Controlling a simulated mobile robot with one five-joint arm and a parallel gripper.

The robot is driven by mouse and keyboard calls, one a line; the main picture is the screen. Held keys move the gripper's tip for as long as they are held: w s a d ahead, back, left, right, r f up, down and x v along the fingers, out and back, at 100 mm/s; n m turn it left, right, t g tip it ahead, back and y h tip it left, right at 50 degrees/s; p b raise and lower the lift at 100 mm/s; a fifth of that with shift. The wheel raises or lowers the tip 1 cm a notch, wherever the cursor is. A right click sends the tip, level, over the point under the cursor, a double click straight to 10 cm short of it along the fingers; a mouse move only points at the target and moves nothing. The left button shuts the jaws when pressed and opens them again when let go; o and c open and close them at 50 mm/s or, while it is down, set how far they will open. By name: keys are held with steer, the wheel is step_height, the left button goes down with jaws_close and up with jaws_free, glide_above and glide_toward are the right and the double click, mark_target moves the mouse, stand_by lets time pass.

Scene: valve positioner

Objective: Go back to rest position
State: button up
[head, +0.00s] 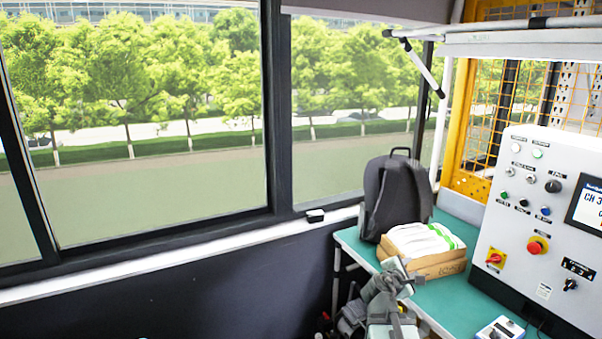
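My arm rises at the bottom of the head view, folded and grey, in front of the green bench. My gripper (397,277) is at its upper end, beside the front of the cardboard box. It is small and partly merged with the arm links, so I cannot make out whether its fingers are apart. I see nothing clearly held in it. The lower part of the arm is cut off by the picture's bottom edge.
The green bench (447,289) carries a dark backpack (396,197), a cardboard box (437,266) with white packets, and a small blue-and-white device (500,328). A control panel (540,215) with knobs stands at the right. A dark wall (190,300) lies under the windows.

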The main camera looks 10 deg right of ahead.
steer(key=s+a+f+m+g+y+p, duration=0.1)
steer(key=a+f+m+g+y, duration=0.35)
steer(key=a, duration=0.95)
steer(key=s+a+f+m+g+y, duration=0.2)
steer(key=s+a+f+m+y, duration=0.1)
steer(key=s+a+m, duration=0.3)
steer(key=s+a+f+m+g+y, duration=0.2)
steer(key=s+a+f+m, duration=0.4)
steer(key=a, duration=0.3)
steer(key=shift+s+a+f+g+y, duration=0.2)
steer(key=shift+a+f+g+y, duration=0.15)
steer(key=shift+y, duration=0.4)
